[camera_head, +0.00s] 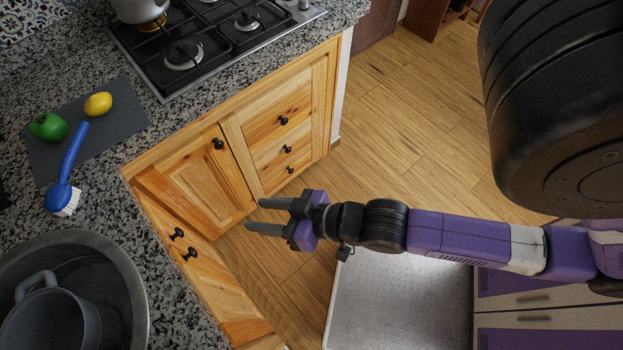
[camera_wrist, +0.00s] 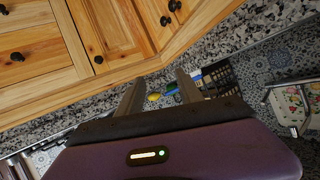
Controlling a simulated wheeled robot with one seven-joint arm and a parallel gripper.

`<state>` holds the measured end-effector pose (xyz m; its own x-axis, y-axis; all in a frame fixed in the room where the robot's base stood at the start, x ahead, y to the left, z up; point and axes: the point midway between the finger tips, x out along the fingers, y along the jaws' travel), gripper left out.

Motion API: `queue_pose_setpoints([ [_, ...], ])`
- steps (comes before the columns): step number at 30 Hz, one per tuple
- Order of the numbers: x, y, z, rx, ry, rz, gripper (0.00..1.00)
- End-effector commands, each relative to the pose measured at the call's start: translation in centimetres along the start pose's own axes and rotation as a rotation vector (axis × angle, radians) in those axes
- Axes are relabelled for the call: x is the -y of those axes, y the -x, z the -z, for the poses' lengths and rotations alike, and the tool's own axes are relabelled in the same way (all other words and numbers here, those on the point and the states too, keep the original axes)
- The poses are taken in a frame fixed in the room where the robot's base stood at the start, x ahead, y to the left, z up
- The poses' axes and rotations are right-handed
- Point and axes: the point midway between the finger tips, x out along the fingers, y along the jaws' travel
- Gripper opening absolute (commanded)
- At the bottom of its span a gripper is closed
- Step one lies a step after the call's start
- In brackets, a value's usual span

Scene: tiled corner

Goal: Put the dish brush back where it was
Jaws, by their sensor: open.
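The dish brush (camera_head: 70,165) has a blue handle and white bristles. In the head view it lies at the left, its handle over the dark grey board (camera_head: 112,132) and its bristled head at the board's near edge by the sink. A green pepper (camera_head: 48,126) and a yellow lemon (camera_head: 98,104) are on the board. My gripper (camera_head: 256,216) is open and empty, in front of the cabinets and well to the right of the brush. In the wrist view my fingers (camera_wrist: 158,82) are apart, with the small yellow lemon (camera_wrist: 154,97) showing far off between them.
A round dark sink (camera_head: 135,285) at the lower left holds a grey jug (camera_head: 62,318). A gas hob (camera_head: 205,42) with a pot (camera_head: 140,10) is at the top. Wooden cabinets (camera_head: 200,170) front the speckled counter. The wooden floor (camera_head: 400,130) around my gripper is clear.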

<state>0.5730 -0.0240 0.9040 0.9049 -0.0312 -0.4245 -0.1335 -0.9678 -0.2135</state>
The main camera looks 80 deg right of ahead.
Motion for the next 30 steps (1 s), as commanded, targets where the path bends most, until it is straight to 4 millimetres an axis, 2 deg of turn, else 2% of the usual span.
queue_pose_setpoints([
  [1, 0.3, 2.4, -0.1, -0.01, 0.034, 0.009, 0.43],
  [6, 1.7, 8.7, 1.6, -0.084, 0.15, 0.038, 0.43],
  [9, 2.4, 11.4, 2.8, -0.12, 0.198, 0.047, 0.43],
  [12, 2.9, 13.1, 3.7, -0.146, 0.231, 0.05, 0.43],
  [17, 3.2, 14.1, 4.3, -0.163, 0.251, 0.052, 0.43],
  [30, 3.2, 14.1, 4.4, -0.163, 0.25, 0.052, 0.43],
])
